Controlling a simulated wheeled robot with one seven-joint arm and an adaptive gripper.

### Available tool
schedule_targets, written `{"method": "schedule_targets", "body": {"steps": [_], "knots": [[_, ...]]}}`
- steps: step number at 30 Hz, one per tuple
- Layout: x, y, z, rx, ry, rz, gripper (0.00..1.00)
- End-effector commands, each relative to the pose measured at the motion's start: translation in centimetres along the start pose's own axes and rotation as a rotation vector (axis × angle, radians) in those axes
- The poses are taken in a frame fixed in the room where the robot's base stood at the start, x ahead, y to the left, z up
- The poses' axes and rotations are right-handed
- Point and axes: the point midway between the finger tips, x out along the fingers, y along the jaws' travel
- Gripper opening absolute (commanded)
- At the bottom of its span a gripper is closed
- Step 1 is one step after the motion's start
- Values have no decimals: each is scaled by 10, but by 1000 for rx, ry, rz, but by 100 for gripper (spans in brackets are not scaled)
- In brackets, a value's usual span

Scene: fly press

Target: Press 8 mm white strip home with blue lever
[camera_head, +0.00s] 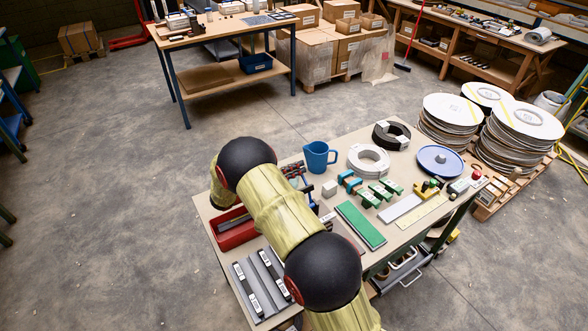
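My yellow arm with black joints crosses the workbench (285,160). My gripper does not show; the arm's far end bends down near the red tray (237,236). A small mechanism with dark, red and blue parts (296,172) stands behind the arm and is partly covered by it. A blue piece shows beside the arm near the bench middle, too small to tell if it is the lever. I cannot make out the 8 mm white strip for certain. Grey rails with black and white bars (246,289) lie at the front left.
A blue jug (319,158), white coil (368,160), black coil (391,135), blue dish (440,160), small green-topped blocks (379,190) and green board (360,225) crowd the bench. Stacked white reels (450,120) stand on a pallet at right.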

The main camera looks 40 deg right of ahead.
Motion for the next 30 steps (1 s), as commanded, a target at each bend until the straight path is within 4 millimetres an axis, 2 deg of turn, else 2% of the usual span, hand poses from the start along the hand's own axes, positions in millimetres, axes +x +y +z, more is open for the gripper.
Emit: {"method": "schedule_targets", "body": {"steps": [5,21,30], "knots": [[0,0,0,0,0,0,30],[-1,1,0,1,0,3,0],[-1,2,0,1,0,7,0]]}}
